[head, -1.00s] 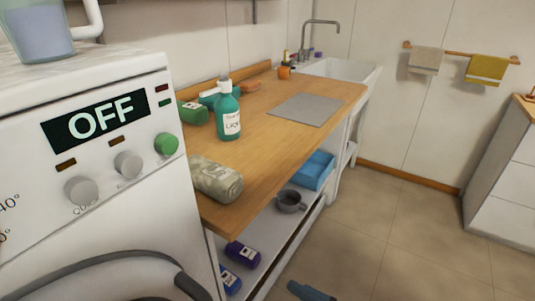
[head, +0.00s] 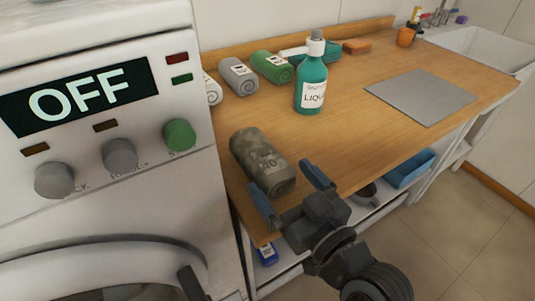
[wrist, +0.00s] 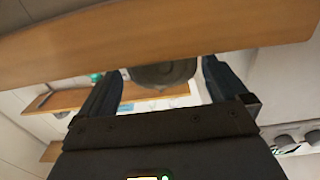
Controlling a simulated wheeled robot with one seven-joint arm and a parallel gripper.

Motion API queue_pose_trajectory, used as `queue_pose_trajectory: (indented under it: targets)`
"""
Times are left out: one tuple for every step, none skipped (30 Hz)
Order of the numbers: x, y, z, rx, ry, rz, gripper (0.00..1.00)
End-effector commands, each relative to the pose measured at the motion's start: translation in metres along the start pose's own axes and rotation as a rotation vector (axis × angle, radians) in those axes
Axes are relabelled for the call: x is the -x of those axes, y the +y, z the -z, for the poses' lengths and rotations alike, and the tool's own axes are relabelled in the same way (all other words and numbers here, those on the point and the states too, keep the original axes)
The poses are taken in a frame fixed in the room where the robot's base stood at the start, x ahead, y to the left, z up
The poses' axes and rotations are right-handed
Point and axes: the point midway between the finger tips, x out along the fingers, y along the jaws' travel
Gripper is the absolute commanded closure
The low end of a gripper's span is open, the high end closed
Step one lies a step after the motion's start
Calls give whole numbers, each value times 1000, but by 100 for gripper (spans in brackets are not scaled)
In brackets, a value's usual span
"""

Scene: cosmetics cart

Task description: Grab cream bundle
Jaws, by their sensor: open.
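A rolled bundle in mottled beige-grey, the nearest match to cream, (head: 262,158) lies on the wooden counter near its front left corner. My gripper (head: 282,180) is open at the bundle's near end, one finger on each side. I cannot tell whether the fingers touch it. In the wrist view the open fingers (wrist: 162,66) flank a grey rounded end of what looks like the bundle (wrist: 165,74). A paler, whitish roll (head: 212,90) at the back left is partly hidden by the washing machine.
A washing machine (head: 200,175) borders the left side. A grey mat (head: 422,97) lies to the right. The counter (head: 350,125) between bottle and front edge is clear.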

Motion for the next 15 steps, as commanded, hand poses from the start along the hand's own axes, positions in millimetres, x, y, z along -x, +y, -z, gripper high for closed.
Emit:
queue_pose_trajectory:
  targets:
    - [-5,0,1,0,1,0,0]
    - [-8,0,1,-1,1,0,0]
    - [-13,-1,1,-1,1,0,0]
    - [-17,-2,1,-1,1,1,0]
    - [-22,-2,1,-1,0,2,0]
    - [-28,-3,1,-1,1,2,0]
    - [-32,-3,0,0,-1,1,0]
    - [-36,-3,-1,0,0,1,0]
    - [-42,-2,-2,0,0,0,0]
    - [-45,-2,-2,0,0,0,0]
    - [-48,-2,-2,0,1,0,0]
    - [-51,-2,-2,0,0,0,0]
    - [-52,-2,-2,0,0,0,0]
    - [-53,-2,-3,0,0,0,0]
    - [-54,-2,-3,1,0,0,0]
